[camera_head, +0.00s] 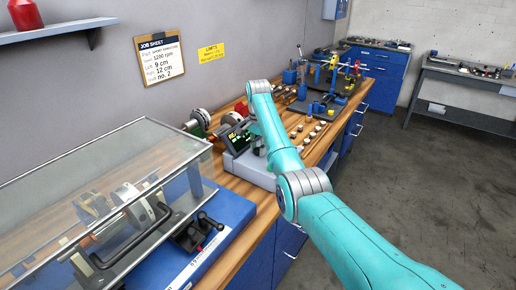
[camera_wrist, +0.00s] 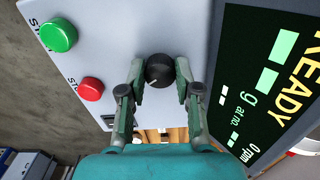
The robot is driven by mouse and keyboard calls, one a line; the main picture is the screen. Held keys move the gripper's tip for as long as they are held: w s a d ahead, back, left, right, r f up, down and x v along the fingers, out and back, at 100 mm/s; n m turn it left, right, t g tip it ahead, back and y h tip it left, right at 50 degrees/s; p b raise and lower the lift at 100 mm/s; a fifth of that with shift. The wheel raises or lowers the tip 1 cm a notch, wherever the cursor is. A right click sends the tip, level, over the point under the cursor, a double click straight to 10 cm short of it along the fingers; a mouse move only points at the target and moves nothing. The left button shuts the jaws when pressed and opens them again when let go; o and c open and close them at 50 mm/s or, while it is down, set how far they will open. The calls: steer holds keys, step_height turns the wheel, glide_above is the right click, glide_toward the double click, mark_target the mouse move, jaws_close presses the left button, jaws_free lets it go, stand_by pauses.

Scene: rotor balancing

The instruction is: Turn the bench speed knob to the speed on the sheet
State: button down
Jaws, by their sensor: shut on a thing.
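The black speed knob (camera_wrist: 159,68) is on the grey face of the control box, with a small white mark on its lower left part. My gripper (camera_wrist: 160,75) is shut on the knob, one finger at each side. The box's screen (camera_wrist: 268,85) reads READY and 0 rpm in the wrist view; the screen also shows in the head view (camera_head: 238,136). The job sheet (camera_head: 160,58) on the wall lists 1200 rpm. In the head view my arm hides the knob and my fingers.
A green button (camera_wrist: 59,35) and a red button (camera_wrist: 91,89) sit left of the knob. A clear-covered balancing machine (camera_head: 120,210) stands on the bench at the front left. Small parts and tools lie farther back. A yellow limits note (camera_head: 211,53) hangs beside the sheet.

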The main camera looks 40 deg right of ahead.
mark_target(258, 149)
steer(key=c, duration=0.8)
jaws_free()
steer(key=shift+r, duration=3.7)
